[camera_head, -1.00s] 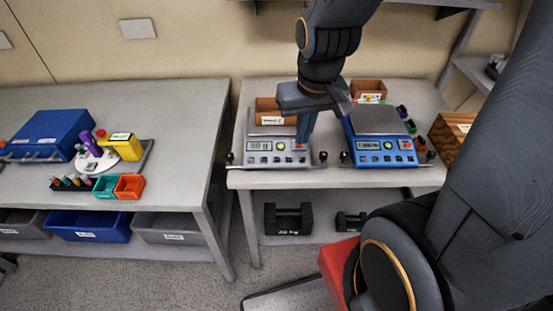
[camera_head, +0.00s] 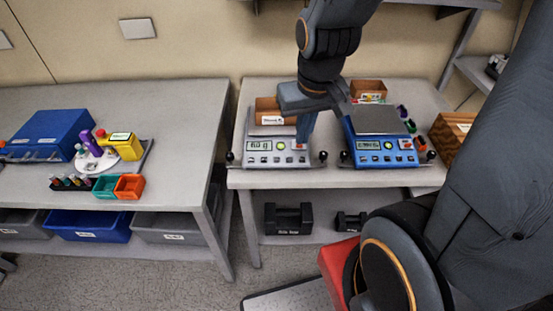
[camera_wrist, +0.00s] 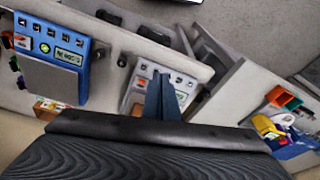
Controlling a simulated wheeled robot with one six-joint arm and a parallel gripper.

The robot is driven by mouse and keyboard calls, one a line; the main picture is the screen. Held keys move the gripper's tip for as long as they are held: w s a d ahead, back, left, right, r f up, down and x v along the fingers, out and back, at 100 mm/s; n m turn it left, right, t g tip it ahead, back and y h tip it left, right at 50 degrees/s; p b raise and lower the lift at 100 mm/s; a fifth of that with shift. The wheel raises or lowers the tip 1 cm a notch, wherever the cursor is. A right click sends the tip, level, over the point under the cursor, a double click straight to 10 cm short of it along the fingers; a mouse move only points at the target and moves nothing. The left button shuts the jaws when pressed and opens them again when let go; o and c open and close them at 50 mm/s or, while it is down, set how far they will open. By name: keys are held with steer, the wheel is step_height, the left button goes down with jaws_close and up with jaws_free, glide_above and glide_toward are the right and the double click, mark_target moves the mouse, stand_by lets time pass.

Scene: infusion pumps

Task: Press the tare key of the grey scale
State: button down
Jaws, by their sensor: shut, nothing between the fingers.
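The grey scale (camera_head: 255,160) stands at the left of the right-hand table, with a small display, a green round key and a row of small keys on its front panel. A small orange-red key shows at the panel's right end, close to my fingertips. A brown box with a white label (camera_head: 271,118) sits on the scale's pan. My gripper (camera_head: 301,141) is shut, empty and points down at the right end of the panel. In the wrist view the closed fingers (camera_wrist: 162,88) cover part of the grey scale (camera_wrist: 133,100). I cannot tell whether they touch it.
A blue scale (camera_head: 378,161) stands just to the right, with another brown box (camera_head: 368,88) behind it. Small dark knobs stand beside both scales. The left table holds a blue case (camera_head: 50,135), a yellow device (camera_head: 122,147) and small bins. A gap separates the tables.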

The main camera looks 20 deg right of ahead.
step_height(320, 180, down, 9)
steer(key=g+b, duration=0.1)
steer(key=b, duration=0.6)
steer(key=shift+r, duration=0.15)
steer(key=shift+d, duration=0.1)
